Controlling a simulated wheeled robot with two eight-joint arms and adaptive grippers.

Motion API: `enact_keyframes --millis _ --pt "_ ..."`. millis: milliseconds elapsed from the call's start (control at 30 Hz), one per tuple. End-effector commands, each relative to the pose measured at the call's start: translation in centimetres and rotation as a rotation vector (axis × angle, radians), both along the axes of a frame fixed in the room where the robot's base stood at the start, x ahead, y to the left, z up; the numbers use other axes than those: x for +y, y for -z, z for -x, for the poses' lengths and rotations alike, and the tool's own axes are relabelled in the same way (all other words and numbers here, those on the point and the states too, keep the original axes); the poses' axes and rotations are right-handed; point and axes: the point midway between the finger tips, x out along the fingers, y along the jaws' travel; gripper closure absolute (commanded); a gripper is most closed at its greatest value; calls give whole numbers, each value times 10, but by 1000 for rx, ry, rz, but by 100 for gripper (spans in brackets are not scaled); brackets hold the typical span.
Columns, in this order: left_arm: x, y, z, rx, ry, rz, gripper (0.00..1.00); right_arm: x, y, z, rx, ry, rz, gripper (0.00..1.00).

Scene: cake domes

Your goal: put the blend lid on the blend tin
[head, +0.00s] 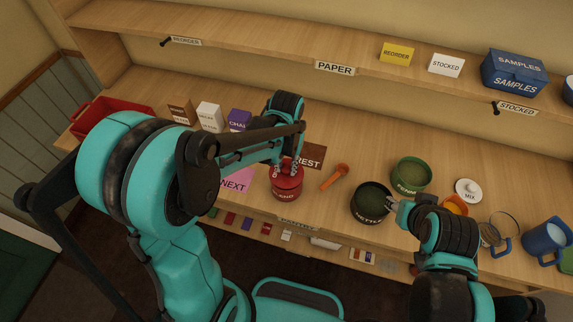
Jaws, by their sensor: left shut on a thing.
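The red blend tin (287,193) stands upright on the counter near the middle, its label facing me. My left gripper (288,163) reaches down over it from the left and is shut on the red blend lid (287,175). The lid is at the tin's top; the fingers partly hide it, and I cannot tell whether it sits fully on the rim. My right gripper (395,204) is beside the dark green nettle tin (370,207), and its jaws are too small to judge.
An orange scoop-like tool (334,177) lies right of the blend tin. A green open tin (410,178), a white mix lid (468,189) and a blue mug (545,241) stand to the right. A pink card (236,181) and a brown card (311,155) lie near the tin.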

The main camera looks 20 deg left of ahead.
Motion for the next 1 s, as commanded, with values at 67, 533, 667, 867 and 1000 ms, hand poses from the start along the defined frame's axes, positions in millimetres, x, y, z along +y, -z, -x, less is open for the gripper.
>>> enact_keyframes --millis 67,533,667,867,1000 --pt "0 0 0 0 0 0 100 0 0 0 0 0 0 60" --pt "0 6 0 0 0 0 100 0 6 0 0 0 0 60" --pt "0 9 0 0 0 0 100 0 8 0 0 0 0 60" --pt "0 13 0 0 0 0 100 0 11 0 0 0 0 60" --pt "0 16 0 0 0 0 100 0 14 0 0 0 0 60"
